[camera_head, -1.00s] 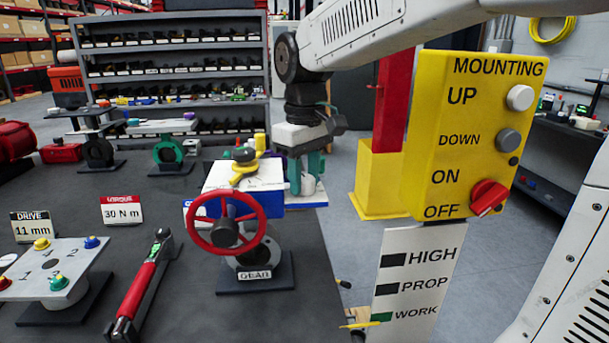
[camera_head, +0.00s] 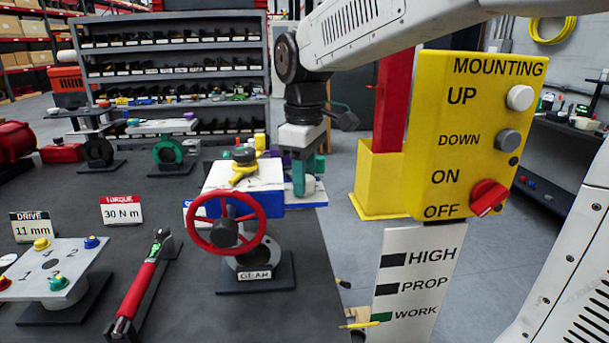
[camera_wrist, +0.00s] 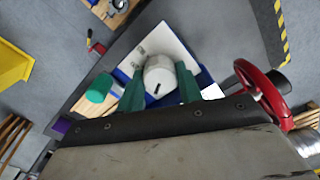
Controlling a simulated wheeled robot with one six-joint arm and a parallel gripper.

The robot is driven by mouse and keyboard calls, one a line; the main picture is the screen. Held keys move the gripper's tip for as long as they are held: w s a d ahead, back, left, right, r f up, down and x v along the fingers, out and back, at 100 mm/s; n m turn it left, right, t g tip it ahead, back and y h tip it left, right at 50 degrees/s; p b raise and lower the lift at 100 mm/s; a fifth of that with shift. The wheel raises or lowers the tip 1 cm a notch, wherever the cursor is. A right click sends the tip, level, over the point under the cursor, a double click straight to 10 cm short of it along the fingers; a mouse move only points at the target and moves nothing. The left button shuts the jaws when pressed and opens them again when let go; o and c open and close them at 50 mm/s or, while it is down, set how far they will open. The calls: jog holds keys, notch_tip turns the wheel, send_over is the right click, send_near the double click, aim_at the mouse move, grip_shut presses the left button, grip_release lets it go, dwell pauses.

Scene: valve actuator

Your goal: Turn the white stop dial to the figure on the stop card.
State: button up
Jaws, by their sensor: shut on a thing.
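The white stop dial (camera_wrist: 159,76) sits on the side plate of the blue and white actuator (camera_head: 218,176). It has a short dark mark on its face. My gripper (camera_wrist: 160,88) is shut on the dial, one green finger on each side. In the head view my gripper (camera_head: 304,185) points down at the actuator's right end, and the dial (camera_head: 310,184) shows partly behind a finger. A card behind the red handwheel is mostly hidden, so I cannot read a figure or tell whether it is the stop card.
The red handwheel (camera_head: 226,224) stands left of my gripper. A green-capped cylinder (camera_wrist: 99,87) is close to the left finger. The yellow MOUNTING panel (camera_head: 468,135) stands to the right. A red torque wrench (camera_head: 143,287) lies on the bench at left.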

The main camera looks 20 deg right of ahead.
jog(key=shift+r, duration=0.1)
jog(key=o, duration=1)
notch_tip(320, 180, up, 8)
jog(key=shift+f, duration=0.15)
